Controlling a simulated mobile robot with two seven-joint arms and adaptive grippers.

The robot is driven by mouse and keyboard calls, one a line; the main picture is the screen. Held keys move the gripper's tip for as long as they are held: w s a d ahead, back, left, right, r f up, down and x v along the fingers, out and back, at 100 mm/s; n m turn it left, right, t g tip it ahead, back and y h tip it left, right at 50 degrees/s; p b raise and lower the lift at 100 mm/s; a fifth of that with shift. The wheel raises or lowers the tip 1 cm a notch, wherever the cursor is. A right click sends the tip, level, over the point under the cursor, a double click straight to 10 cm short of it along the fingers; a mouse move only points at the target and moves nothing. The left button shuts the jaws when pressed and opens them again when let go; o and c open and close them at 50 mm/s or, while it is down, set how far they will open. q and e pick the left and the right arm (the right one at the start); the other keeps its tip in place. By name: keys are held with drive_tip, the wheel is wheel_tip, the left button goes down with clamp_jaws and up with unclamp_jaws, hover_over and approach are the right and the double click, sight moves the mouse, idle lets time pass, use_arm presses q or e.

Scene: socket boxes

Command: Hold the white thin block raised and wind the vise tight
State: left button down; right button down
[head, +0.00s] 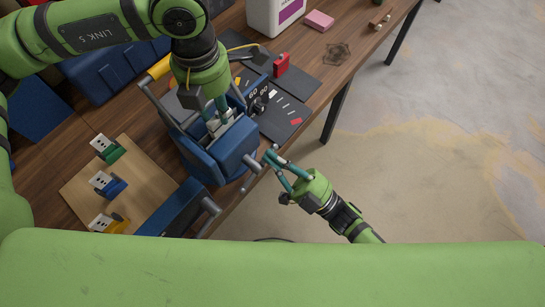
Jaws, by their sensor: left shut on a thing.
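The blue vise (234,150) stands at the table's near edge. Its screw end and handle (254,162) stick out past the edge. The white thin block (226,116) shows as a pale piece between the vise jaws, partly hidden by my gripper. My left gripper (219,112) points down over the jaws and is shut on the block. How high the block sits in the jaws is hard to see. My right gripper (269,158) is at the vise handle, beyond the table edge. Its fingertips are close to the handle bar; whether they grip it is unclear.
A wooden board (148,162) with several coloured socket boxes lies left of the vise. Another blue vise-like part (172,208) is at the near edge. Dark mats with a red piece (281,65), a white jug (272,14) and a pink block (319,20) lie behind. Floor right is clear.

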drive_tip(key=shift+w+d+f+m+t+h, duration=0.15)
drive_tip(key=shift+m+t+h, duration=0.25)
drive_tip(key=shift+m, duration=0.45)
drive_tip(key=shift+a+f+m+t+h, duration=0.1)
drive_tip(key=shift+f+m+t+h, duration=0.1)
drive_tip(key=shift+m+t, duration=0.5)
drive_tip(key=shift+w+d+f+m+t+h, duration=0.15)
drive_tip(key=shift+m+t+h, duration=0.15)
drive_tip(key=shift+m, duration=0.65)
drive_tip(key=shift+s, duration=0.1)
drive_tip(key=s+d, duration=0.5)
drive_tip(key=d, duration=0.1)
drive_tip(key=shift+d+f, duration=0.2)
drive_tip(key=shift+f, duration=0.15)
use_arm(q)
drive_tip(key=c, duration=0.9)
unclamp_jaws()
drive_tip(key=shift+c, duration=0.2)
